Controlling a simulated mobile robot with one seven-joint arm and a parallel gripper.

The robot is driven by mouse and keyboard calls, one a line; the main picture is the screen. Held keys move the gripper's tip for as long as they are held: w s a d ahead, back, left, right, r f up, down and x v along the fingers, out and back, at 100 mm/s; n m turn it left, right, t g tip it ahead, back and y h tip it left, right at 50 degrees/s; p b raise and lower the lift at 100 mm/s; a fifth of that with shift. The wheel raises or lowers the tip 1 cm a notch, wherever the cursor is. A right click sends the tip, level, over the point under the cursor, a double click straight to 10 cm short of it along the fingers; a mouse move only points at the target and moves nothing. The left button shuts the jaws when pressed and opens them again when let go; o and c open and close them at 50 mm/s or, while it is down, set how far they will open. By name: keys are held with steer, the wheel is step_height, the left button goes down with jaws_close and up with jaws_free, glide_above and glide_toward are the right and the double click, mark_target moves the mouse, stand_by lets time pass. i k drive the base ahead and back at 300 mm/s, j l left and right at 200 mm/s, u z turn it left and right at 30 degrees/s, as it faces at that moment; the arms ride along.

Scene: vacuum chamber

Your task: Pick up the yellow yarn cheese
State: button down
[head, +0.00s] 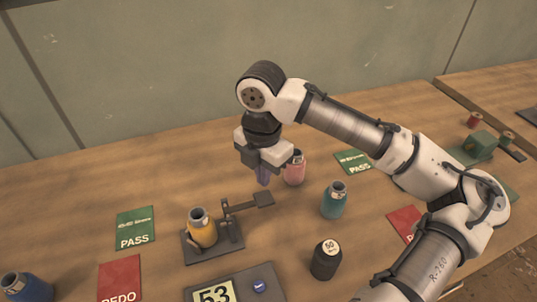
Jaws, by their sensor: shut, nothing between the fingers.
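The yellow yarn cheese (203,230) stands upright on a dark scale-like stand (229,240) left of the picture's middle, with a grey tube end at its top. My gripper (263,180) points down, shut and empty, with bluish fingertips. In the picture it is above and to the right of the yellow cheese, apart from it. A pink cheese (295,168) stands just right of my fingertips, partly hidden by my gripper.
A teal cheese (334,200) and a black weight marked 50 (326,260) stand to the right. A display reading 53 (214,295) is in front. A blue cheese (27,288) lies at lower left. Green PASS cards (135,228) and red cards (120,278) lie on the table.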

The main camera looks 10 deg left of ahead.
mark_target(200, 224)
steer(key=k, duration=1)
